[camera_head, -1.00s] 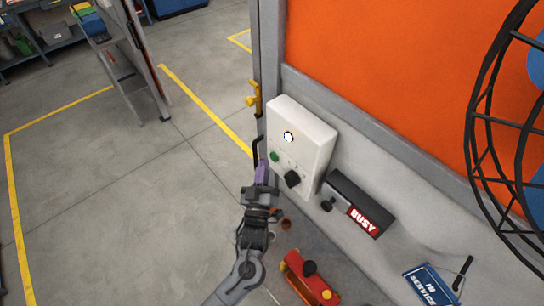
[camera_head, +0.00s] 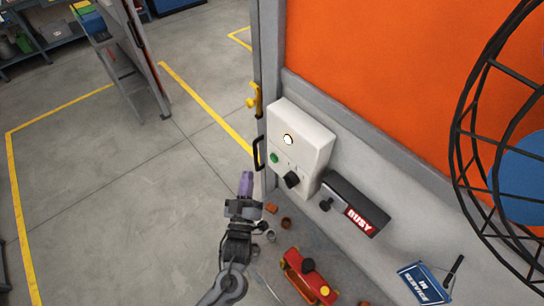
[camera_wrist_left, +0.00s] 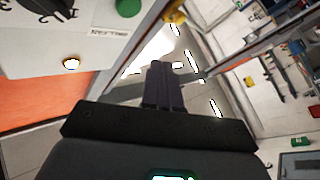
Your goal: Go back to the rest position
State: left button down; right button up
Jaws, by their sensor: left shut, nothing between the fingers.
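My left gripper (camera_head: 246,183) is in the lower middle of the head view, left of a white control box (camera_head: 302,150) and apart from it. Its purple-grey fingers are shut with nothing between them. The closed fingers also show in the left wrist view (camera_wrist_left: 164,86). The control box has a lit white lamp (camera_head: 288,140), a green button (camera_head: 274,158) and a black knob (camera_head: 291,179). My right gripper is not in view.
A black door handle (camera_head: 258,152) is beside the box. Below are a dark BUSY sign box (camera_head: 355,204), a red and yellow device (camera_head: 308,276), small round parts (camera_head: 286,223) and a blue sign (camera_head: 425,284). A caged fan (camera_head: 510,150) is at right.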

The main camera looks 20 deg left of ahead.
pick_arm(q)
jog(key=shift+s, duration=0.15)
dwell(0.3)
jog(key=s+a+f+m+g+h+p, duration=0.1)
jog(key=s+m+g, duration=0.3)
jog(key=s+g, duration=0.4)
jog(key=s+a+f+m+g+h+p, duration=0.2)
jog(key=s+g, duration=0.7)
jog(key=s, duration=0.8)
jog(key=a+f+m+p, duration=0.1)
jog(key=m+p, duration=0.1)
jog(key=m, duration=0.1)
jog(key=shift+s+a+f+g+h, duration=0.15)
jog(key=shift+a+f+g+h, duration=0.05)
jog(key=shift+f+g+h, duration=0.1)
